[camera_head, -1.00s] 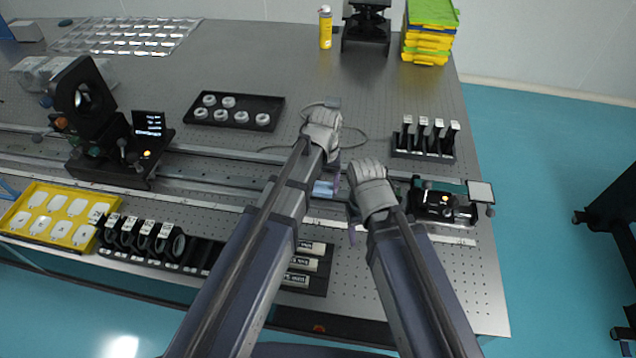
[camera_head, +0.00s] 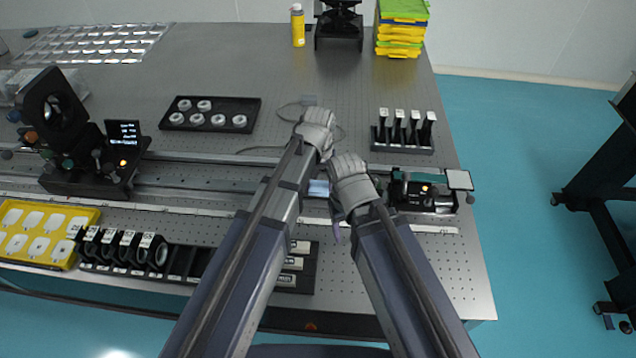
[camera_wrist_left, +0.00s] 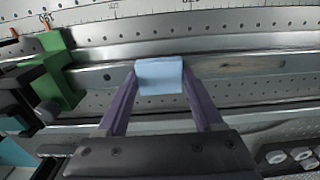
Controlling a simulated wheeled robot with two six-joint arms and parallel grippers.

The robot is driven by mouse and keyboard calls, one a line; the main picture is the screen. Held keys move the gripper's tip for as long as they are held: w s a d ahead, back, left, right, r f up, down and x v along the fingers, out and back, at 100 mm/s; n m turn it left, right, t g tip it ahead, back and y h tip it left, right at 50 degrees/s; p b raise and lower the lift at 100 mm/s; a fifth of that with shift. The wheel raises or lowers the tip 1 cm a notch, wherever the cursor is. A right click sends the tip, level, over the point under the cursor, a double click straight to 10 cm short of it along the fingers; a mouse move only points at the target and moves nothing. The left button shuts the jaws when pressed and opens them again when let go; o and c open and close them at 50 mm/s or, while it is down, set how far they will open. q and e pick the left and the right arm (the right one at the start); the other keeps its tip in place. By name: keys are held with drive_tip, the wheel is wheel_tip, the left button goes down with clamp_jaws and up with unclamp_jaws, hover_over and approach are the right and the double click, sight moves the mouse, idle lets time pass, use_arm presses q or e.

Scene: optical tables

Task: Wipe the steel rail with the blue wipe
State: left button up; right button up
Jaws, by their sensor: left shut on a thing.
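The steel rail (camera_head: 240,186) runs left to right across the optical table, and it also shows in the left wrist view (camera_wrist_left: 240,64), with dull brownish marks on its face. The blue wipe (camera_head: 318,188) is at the rail between my two arms. My left gripper (camera_wrist_left: 160,80) is shut on the blue wipe (camera_wrist_left: 160,74), whose lower face appears close to or on the rail; contact is not clear. My right gripper (camera_head: 337,222) is beside it to the right, near the rail; its jaws are mostly hidden by its wrist.
A black optics mount (camera_head: 85,150) stands on the rail at left, a black and green carriage (camera_head: 425,192) at right. Behind are a tray of rings (camera_head: 210,114) and a rack of posts (camera_head: 403,138). In front are a yellow tray (camera_head: 40,235) and lens holders (camera_head: 125,250).

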use_arm(q)
drive_tip(key=shift+a, duration=0.8)
use_arm(e)
drive_tip(key=shift+d, duration=0.1)
use_arm(q)
drive_tip(key=shift+w+a, duration=0.1)
drive_tip(key=shift+a, duration=1.05)
drive_tip(key=shift+a, duration=1.6)
drive_tip(key=shift+w+a, duration=0.2)
drive_tip(key=shift+a, duration=1.55)
drive_tip(key=shift+a, duration=1.65)
use_arm(e)
drive_tip(key=shift+f, duration=0.1)
